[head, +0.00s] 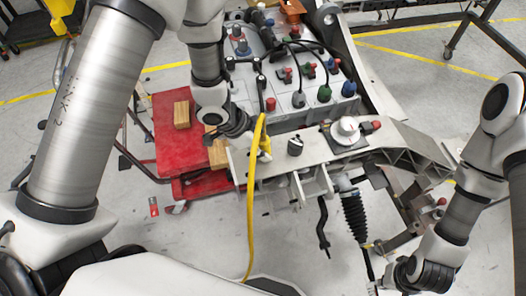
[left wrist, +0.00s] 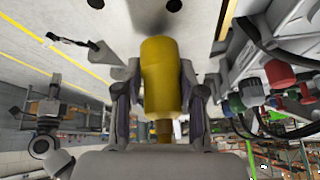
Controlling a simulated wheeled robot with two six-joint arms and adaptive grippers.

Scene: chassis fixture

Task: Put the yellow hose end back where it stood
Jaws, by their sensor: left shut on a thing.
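The yellow hose end (left wrist: 160,75) is a thick yellow sleeve with a narrower brass-coloured tip, seen in the left wrist view between the two fingers of my left gripper. In the head view the yellow hose end (head: 264,144) shows beside the dark fingers of my left gripper (head: 246,132), which is shut on it. It is above the near-left edge of the grey chassis plate. The yellow hose (head: 251,205) hangs down from there towards the floor. My right gripper (head: 388,278) is low at the lower right, and its fingers are too unclear to judge.
A red stand (head: 175,108) with wooden blocks (head: 181,115) is left of the chassis (head: 290,135). A white round knob (head: 345,128) is on the plate to the right. Open floor lies in front.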

